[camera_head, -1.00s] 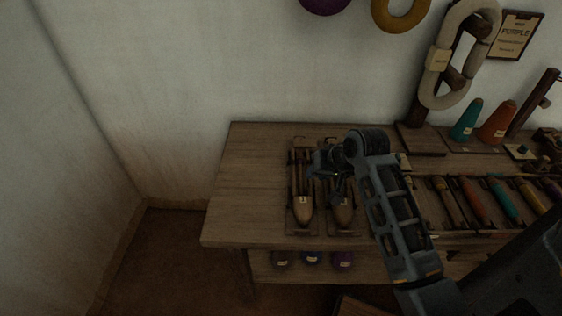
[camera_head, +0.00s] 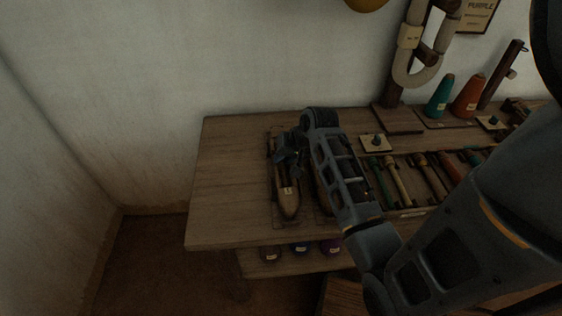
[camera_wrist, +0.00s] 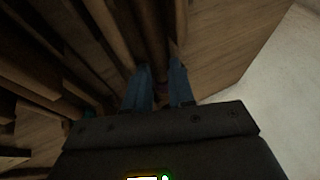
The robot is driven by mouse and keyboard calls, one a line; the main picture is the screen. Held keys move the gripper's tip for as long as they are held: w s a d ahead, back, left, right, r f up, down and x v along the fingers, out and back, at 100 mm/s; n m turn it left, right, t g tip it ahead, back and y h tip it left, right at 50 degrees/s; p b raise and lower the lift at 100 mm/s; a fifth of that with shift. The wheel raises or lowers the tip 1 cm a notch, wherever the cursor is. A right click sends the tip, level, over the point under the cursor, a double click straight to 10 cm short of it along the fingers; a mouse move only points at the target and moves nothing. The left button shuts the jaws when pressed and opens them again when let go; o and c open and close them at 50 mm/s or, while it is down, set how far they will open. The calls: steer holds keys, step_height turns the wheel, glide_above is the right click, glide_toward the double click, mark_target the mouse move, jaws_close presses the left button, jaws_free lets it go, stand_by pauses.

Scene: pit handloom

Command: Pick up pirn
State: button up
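My gripper (camera_head: 290,155) is low over the left wooden boat-shaped shuttle (camera_head: 288,200), which has a pale label near its tip. In the wrist view my two blue fingers (camera_wrist: 162,72) stand apart with a gap between them. A dark brown rod-like piece (camera_wrist: 152,35) runs toward that gap. I cannot tell whether it is a pirn or part of the shuttle, or whether the fingers touch it. Several slim pirn-like sticks, bare wood (camera_head: 397,180) and coloured, lie in a tray to the right. My arm hides most of the second shuttle (camera_head: 322,190).
Teal (camera_head: 439,97) and orange (camera_head: 468,96) cones stand at the back right beside a wooden post with a looped pale hank (camera_head: 415,65). Yarn balls (camera_head: 300,249) sit on the lower shelf. The table's left end (camera_head: 225,180) is clear.

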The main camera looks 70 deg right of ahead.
steer(key=shift+f, duration=0.3)
steer(key=shift+c, duration=0.5)
steer(key=shift+w+a+f, duration=0.1)
jaws_close()
